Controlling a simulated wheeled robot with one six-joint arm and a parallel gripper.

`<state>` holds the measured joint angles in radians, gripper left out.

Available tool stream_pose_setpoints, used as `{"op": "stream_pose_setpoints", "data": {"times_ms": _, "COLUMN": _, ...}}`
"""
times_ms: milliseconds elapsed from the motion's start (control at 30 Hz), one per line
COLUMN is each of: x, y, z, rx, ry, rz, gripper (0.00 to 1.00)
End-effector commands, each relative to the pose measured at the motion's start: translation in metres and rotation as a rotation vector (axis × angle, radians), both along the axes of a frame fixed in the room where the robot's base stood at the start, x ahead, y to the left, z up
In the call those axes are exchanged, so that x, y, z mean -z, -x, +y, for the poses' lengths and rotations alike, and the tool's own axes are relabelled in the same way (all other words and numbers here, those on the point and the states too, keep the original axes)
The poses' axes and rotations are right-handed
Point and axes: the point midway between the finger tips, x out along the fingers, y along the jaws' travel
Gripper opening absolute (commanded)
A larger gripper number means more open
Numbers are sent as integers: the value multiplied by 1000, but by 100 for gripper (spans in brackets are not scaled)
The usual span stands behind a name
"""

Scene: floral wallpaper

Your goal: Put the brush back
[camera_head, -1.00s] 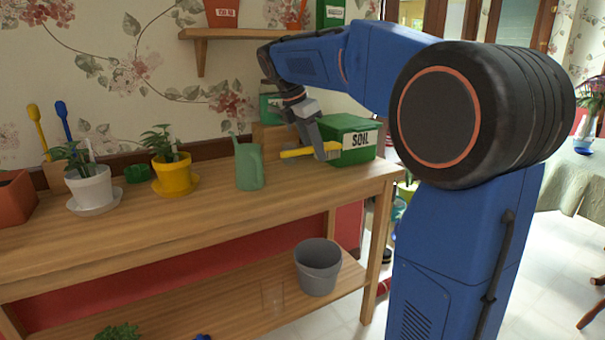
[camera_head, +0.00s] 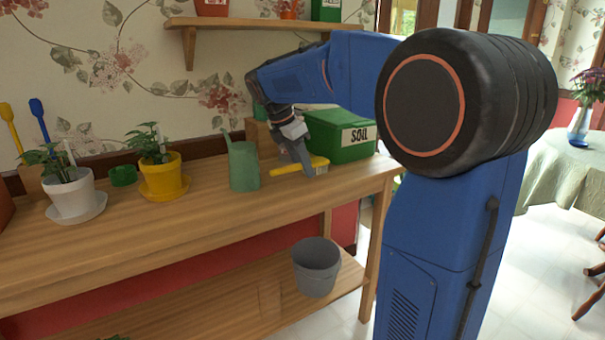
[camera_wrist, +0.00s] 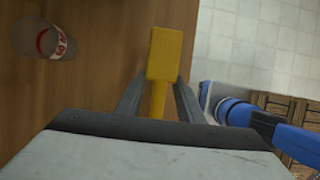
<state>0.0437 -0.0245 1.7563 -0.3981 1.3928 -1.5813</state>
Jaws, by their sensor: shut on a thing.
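A yellow brush (camera_head: 285,169) is in the jaws of my gripper (camera_head: 309,167), low over the right part of the wooden bench, in front of the green SOIL box (camera_head: 340,137). I cannot tell whether it touches the bench top. In the wrist view, the brush's yellow body (camera_wrist: 171,55) points away from the camera. The two fingers of my gripper (camera_wrist: 158,98) stand on either side of its narrow part. The bristles are not clear in that view.
A green watering can (camera_head: 243,166) stands just left of the brush. Potted plants in yellow (camera_head: 164,180) and white (camera_head: 76,198) pots stand further left. A grey bucket (camera_head: 316,268) is on the lower shelf. A clear glass with a label (camera_wrist: 45,38) shows in the wrist view.

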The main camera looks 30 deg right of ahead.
Motion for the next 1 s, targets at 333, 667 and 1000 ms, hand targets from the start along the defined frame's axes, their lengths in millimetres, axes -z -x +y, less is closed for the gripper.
{"op": "stream_pose_setpoints", "data": {"times_ms": 333, "x": 26, "y": 0, "z": 0, "rx": 1, "ry": 0, "rz": -1, "gripper": 10}}
{"op": "stream_pose_setpoints", "data": {"times_ms": 667, "x": 28, "y": 0, "z": 0, "rx": 0, "ry": 0, "rz": 0, "gripper": 53}}
{"op": "stream_pose_setpoints", "data": {"times_ms": 1000, "x": 26, "y": 0, "z": 0, "rx": 1, "ry": 0, "rz": -1, "gripper": 53}}
